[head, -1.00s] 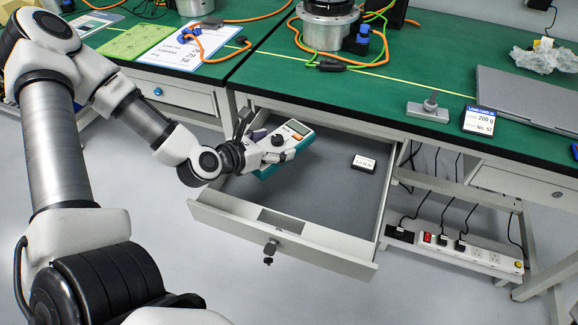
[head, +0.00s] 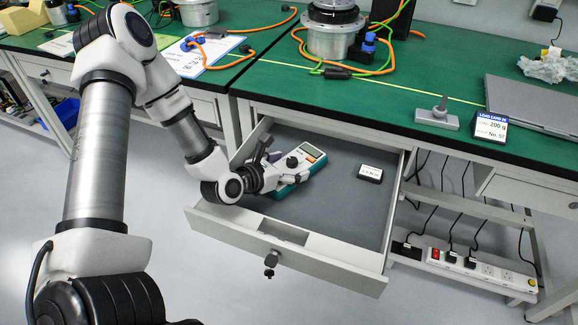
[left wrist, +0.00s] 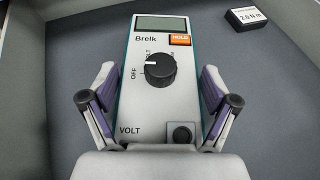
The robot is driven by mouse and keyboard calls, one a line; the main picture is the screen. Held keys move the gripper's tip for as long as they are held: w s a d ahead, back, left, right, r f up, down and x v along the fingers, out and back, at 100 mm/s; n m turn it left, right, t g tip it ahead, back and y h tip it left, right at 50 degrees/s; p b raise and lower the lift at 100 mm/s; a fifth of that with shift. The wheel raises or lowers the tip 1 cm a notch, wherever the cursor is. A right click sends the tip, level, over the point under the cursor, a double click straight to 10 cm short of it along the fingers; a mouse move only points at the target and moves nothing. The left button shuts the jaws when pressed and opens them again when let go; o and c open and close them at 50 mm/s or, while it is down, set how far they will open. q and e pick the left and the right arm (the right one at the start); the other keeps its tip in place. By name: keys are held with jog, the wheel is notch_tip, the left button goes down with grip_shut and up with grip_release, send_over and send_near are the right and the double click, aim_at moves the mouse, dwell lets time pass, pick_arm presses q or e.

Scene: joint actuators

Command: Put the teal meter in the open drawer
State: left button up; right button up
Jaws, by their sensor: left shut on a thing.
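The teal meter (head: 300,166) has a white face, a black dial and an orange button. It is in the open drawer (head: 335,205), at the left part of its inside, lying low; I cannot tell whether it touches the drawer floor. My left gripper (head: 277,174) is shut on the meter. In the left wrist view the meter (left wrist: 160,98) lies between the two fingers of the left gripper (left wrist: 160,105), with its dial and screen in sight. The right gripper is not in view.
A small black box with a white label (head: 370,173) lies in the drawer's right half. The drawer's middle and front floor is bare. The green bench top (head: 390,100) overhangs the drawer's back. A power strip (head: 480,268) is at the right below.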

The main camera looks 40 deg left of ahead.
pick_arm(q)
jog(key=o, duration=1.3)
jog(key=shift+s+r+p, duration=0.1)
jog(key=shift+r+p, duration=0.1)
jog(key=shift+p, duration=0.25)
jog(key=p+v, duration=0.7)
jog(key=v, duration=0.4)
jog(key=shift+r, duration=0.25)
jog(key=shift+s+p, duration=0.25)
jog(key=shift+p, duration=0.15)
jog(key=shift+s+f, duration=0.1)
